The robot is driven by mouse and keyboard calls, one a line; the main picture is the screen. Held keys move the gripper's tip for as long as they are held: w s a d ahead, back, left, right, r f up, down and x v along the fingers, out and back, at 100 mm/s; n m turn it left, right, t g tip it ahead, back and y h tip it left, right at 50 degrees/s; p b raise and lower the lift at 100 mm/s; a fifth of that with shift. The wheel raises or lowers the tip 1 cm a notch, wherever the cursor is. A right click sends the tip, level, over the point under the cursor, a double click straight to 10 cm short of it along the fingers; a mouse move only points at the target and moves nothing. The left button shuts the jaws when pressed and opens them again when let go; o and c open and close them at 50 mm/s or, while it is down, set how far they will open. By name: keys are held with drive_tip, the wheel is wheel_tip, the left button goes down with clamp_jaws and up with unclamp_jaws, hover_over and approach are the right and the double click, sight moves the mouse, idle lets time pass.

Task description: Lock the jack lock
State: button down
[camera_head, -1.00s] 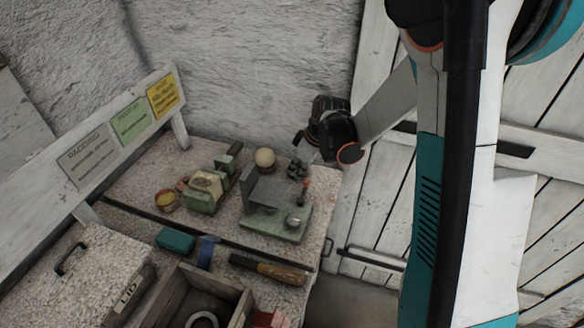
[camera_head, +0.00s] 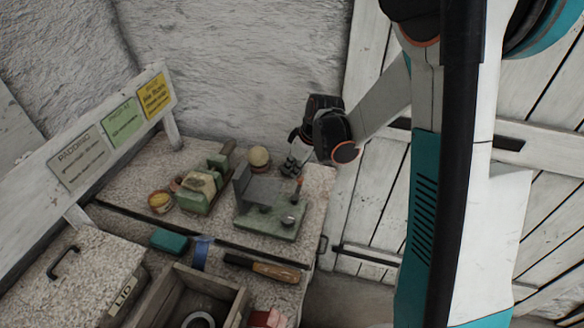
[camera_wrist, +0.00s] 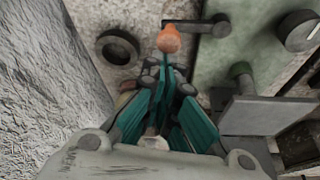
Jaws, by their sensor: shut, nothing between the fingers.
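The jack-like fixture has a worn green base (camera_head: 262,227) on the far right of the bench, with a grey upright plate (camera_head: 242,184). A lever with an orange knob (camera_head: 299,184) stands at its back right edge. In the wrist view the orange knob (camera_wrist: 168,40) shows just beyond the fingertips, with a dark arm (camera_wrist: 200,27) running right to the green plate. My gripper (camera_head: 291,165) is above and behind the lever. Its teal-padded fingers (camera_wrist: 167,84) are shut and empty, close to the knob; whether they touch it I cannot tell.
A wooden-handled tool (camera_head: 275,271) and an open wooden box (camera_head: 178,293) are in front. A rough wall (camera_head: 230,70) is behind, a plank door (camera_head: 370,220) to the right.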

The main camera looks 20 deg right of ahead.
drive_tip(key=shift+d, duration=0.15)
drive_tip(key=d+m, duration=0.1)
drive_tip(key=m, duration=0.1)
drive_tip(key=s+d+m+h, duration=0.1)
drive_tip(key=m, duration=0.1)
drive_tip(key=shift+s+t+b, duration=0.1)
drive_tip(key=shift+t+b, duration=0.2)
drive_tip(key=shift+b, duration=0.05)
drive_tip(key=m, duration=0.1)
drive_tip(key=s+d+m+h, duration=0.1)
drive_tip(key=m, duration=0.1)
drive_tip(key=s+m, duration=0.1)
drive_tip(key=shift+d+m+h+b, duration=0.3)
drive_tip(key=shift+h+b, duration=0.05)
drive_tip(key=shift+h, duration=0.05)
drive_tip(key=s+m, duration=0.1)
drive_tip(key=m+h, duration=0.1)
drive_tip(key=m, duration=0.1)
drive_tip(key=shift+s+d, duration=0.35)
drive_tip(key=shift+d, duration=0.05)
drive_tip(key=shift+s+d+m, duration=0.1)
drive_tip(key=shift+s+m, duration=0.15)
drive_tip(key=shift+m, duration=0.15)
drive_tip(key=shift+s+b, duration=0.3)
drive_tip(key=shift+s, duration=0.25)
drive_tip(key=shift+s, duration=0.15)
